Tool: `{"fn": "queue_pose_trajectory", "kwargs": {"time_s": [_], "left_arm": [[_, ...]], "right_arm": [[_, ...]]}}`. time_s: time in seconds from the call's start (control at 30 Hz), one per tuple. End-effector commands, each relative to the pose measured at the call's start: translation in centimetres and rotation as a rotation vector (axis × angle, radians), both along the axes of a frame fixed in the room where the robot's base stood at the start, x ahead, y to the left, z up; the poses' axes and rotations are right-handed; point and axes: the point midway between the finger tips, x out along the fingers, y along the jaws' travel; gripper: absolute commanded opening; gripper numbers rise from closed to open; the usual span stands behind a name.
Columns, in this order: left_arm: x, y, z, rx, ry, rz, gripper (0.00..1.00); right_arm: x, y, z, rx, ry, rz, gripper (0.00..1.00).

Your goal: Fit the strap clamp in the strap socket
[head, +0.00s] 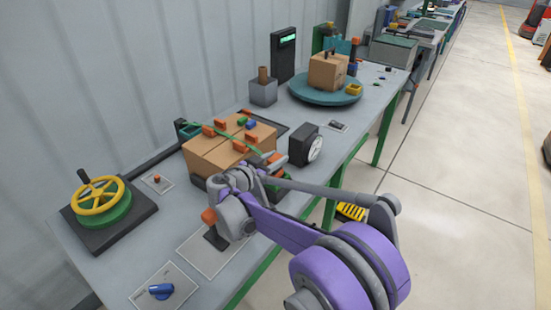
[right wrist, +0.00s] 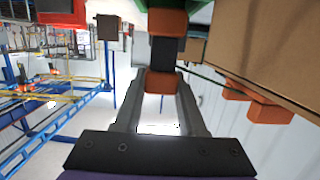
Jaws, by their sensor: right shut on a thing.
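My right gripper (head: 270,163) is at the near right side of a cardboard box (head: 212,158), low beside its top edge. In the right wrist view its two fingers (right wrist: 160,90) are shut on an orange and black piece (right wrist: 164,50), which looks like the strap clamp. A thin green strap (head: 222,134) crosses the box top and runs down towards this gripper. I cannot tell for sure which part is the strap socket; a dark green part (head: 277,181) shows just below the gripper, partly hidden by it. My left gripper is not in view.
Several orange blocks (head: 208,129) sit on the box. A yellow handwheel (head: 99,195) stands at the left, a dial gauge (head: 306,146) right of the gripper. A blue knob (head: 161,291) is at the front. A teal turntable (head: 325,94) with another box (head: 328,71) is farther back.

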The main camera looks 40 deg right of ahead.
Motion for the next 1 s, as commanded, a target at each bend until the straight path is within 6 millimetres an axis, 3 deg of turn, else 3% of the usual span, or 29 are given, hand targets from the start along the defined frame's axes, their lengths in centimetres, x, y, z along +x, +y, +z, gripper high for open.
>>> {"fn": "queue_pose_trajectory", "kwargs": {"time_s": [1.0], "left_arm": [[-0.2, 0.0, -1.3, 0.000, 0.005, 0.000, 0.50]], "right_arm": [[0.0, 0.0, -1.9, 0.000, 0.000, 0.000, 0.00]]}}
